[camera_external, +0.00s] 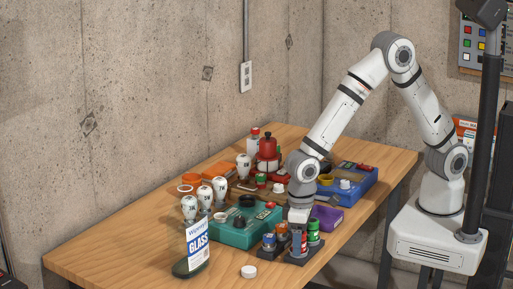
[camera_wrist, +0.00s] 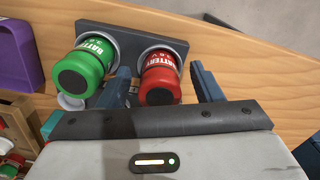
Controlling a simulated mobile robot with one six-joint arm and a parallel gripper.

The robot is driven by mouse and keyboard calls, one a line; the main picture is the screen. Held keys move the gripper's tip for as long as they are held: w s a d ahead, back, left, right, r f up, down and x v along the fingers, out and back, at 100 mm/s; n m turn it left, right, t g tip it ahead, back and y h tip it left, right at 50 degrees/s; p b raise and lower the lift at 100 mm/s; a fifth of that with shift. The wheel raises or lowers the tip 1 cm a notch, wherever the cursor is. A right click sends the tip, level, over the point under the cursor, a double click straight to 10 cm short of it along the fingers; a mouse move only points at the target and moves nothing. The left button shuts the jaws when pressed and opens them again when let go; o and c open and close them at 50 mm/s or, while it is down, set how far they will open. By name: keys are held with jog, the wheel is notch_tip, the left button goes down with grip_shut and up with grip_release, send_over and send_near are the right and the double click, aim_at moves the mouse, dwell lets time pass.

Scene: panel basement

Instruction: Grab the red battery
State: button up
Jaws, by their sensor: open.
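A red battery (camera_wrist: 160,76) with white lettering stands in a round socket of a dark grey holder (camera_wrist: 122,37) in the wrist view. A green battery (camera_wrist: 84,68) stands in the socket to its left. My gripper (camera_wrist: 166,80) is open, with one blue-grey finger on each side of the red battery; whether either finger touches it cannot be told. In the external view my gripper (camera_external: 299,219) points down over the holder, with the red battery (camera_external: 299,240) below it and the green battery (camera_external: 313,232) to the right.
An orange-topped battery (camera_external: 281,235) and a blue one (camera_external: 269,242) stand close on the left. A purple bin (camera_external: 327,219), a teal case (camera_external: 236,232) and a blue case (camera_external: 352,192) surround the holder. A glass cleaner bottle (camera_external: 192,252) and a white lid (camera_external: 249,271) are at the front left.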

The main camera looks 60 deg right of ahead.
jog(key=c, duration=1.1)
jog(key=shift+r, duration=0.1)
